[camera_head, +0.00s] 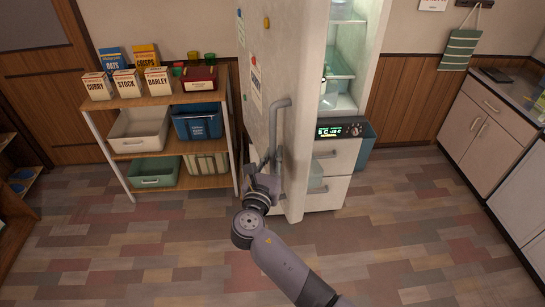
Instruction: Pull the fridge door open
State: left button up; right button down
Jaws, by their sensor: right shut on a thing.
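The fridge door (295,110) is a tall pale panel, swung partly open and seen nearly edge-on. The fridge interior (342,85) shows to its right, with shelves, a lit control panel (339,130) and white drawers below. A grey vertical bar handle (280,135) stands off the door's outer face. My right gripper (268,172) is at the lower part of this handle and shut on it; its fingers are partly hidden behind the wrist. My arm reaches up from the bottom of the picture. My left gripper is out of view.
A shelf unit (150,103) with boxes and bins stands close to the left of the door. White cabinets (472,130) line the right side, and a blue bin (366,147) is beside the fridge. The floor (150,250) in front is clear.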

jog(key=c, duration=1.6)
grip_release()
jog(key=shift+o, duration=0.2)
jog(key=v, duration=1.2)
